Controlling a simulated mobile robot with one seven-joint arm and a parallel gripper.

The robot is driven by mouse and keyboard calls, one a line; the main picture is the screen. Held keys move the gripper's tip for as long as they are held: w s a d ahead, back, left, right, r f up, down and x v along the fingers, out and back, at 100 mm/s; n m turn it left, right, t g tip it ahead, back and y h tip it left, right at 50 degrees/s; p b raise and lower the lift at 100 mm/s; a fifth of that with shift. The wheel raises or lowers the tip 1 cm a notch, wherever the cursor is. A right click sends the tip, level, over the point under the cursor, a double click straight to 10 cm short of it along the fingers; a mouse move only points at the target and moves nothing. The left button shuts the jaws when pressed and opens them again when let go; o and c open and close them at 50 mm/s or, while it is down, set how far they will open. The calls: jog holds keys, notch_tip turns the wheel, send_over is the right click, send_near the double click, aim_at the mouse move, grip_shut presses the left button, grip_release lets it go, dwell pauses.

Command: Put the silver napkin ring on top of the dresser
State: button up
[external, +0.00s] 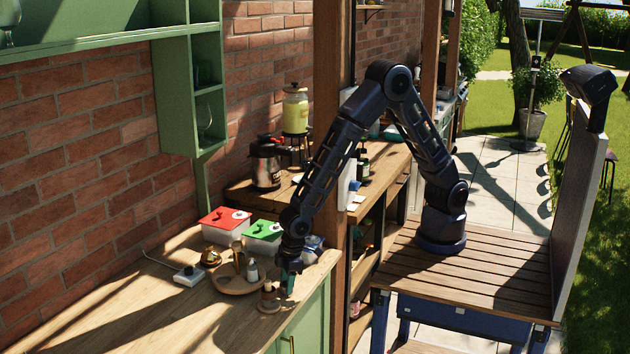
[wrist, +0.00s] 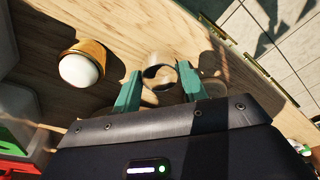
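The silver napkin ring (wrist: 147,73) shows in the wrist view as a shiny round band, open side toward the camera. It sits between the tips of my gripper's green fingers (wrist: 158,72). The fingers are spread, with a small gap visible at the left finger; contact on the right is unclear. In the external view my gripper (external: 288,282) points down at the front edge of a wooden countertop (external: 215,315) on a green cabinet; I cannot make out the ring there. I cannot tell which furniture is the dresser.
A round brown item with a white top (wrist: 80,69) lies left of the fingers in the wrist view. A wooden tray (external: 228,286) with a small bottle and red-lidded (external: 224,218) and green-lidded (external: 263,232) boxes stand close by. A wooden post (external: 333,150) rises beside my arm.

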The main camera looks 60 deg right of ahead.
jog(key=o, duration=0.3)
jog(key=shift+r, duration=0.15)
notch_tip(320, 180, up, 12)
jog(key=s+d, duration=0.1)
dwell(0.4)
jog(key=shift+s+d, duration=0.1)
